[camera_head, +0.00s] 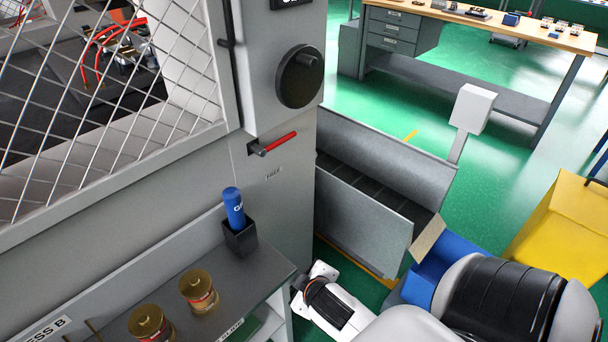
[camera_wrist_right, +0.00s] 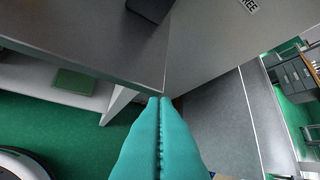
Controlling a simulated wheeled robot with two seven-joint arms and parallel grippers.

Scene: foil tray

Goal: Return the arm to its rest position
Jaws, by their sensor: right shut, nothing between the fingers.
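My right gripper (camera_wrist_right: 160,100) shows in the wrist view as two teal fingers pressed together along their whole length, with nothing between them. Its tips are close to the corner of the grey shelf top (camera_wrist_right: 90,40) in that picture; I cannot tell whether they touch it. In the head view my white right arm (camera_head: 345,312) comes in at the bottom, just right of the shelf's end and in front of the machine. The teal fingers cannot be made out there. My left arm and gripper are in neither view.
A grey shelf top (camera_head: 240,268) holds a black holder (camera_head: 240,237) with a blue bottle (camera_head: 233,208) and two gold-lidded jars (camera_head: 198,288). The machine has a red-handled lever (camera_head: 278,141). A grey metal bin (camera_head: 365,225), blue box (camera_head: 424,283) and yellow bin (camera_head: 565,225) stand right.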

